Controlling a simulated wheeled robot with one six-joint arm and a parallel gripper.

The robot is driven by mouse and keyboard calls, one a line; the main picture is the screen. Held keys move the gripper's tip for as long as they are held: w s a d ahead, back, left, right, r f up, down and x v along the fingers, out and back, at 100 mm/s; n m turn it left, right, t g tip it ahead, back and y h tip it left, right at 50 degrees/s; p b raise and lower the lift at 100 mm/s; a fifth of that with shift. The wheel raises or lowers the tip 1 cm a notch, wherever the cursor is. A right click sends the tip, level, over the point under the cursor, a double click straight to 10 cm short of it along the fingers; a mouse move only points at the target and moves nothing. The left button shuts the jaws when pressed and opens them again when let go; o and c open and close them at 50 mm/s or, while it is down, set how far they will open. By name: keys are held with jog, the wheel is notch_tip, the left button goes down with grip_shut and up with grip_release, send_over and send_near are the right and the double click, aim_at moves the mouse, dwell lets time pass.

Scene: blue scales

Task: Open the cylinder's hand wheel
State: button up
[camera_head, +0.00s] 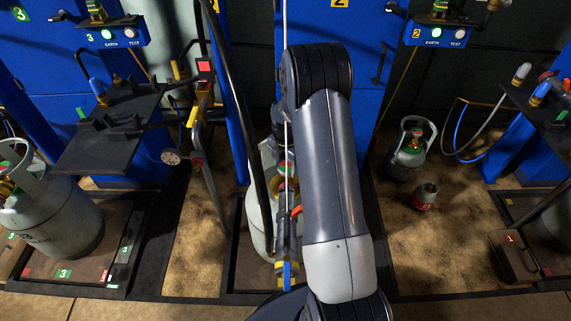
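A grey gas cylinder (257,215) stands in the middle bay, largely hidden behind my arm. A small green and red part (285,168) shows near its top. I cannot tell whether this is the hand wheel. A filling fitting with an orange-red lever (297,211) and a blue handle (287,275) hangs in front of the cylinder. I cannot tell if it is connected to the valve. My arm rises from the bottom centre to a dark joint at the top centre. My gripper is not visible, so its place relative to the cylinder is hidden.
Another grey cylinder (52,222) stands on the left scale platform (95,262). A smaller grey cylinder (405,160) and a tiny one (424,197) stand on the floor at right. A black shelf (110,130) juts out at left. A black hose (240,110) hangs beside my arm.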

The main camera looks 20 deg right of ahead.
aim_at(286, 167)
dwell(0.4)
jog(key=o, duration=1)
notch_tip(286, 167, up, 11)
jog(key=p, duration=0.2)
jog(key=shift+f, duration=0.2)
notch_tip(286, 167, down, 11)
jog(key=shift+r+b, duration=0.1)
jog(key=shift+b, duration=0.95)
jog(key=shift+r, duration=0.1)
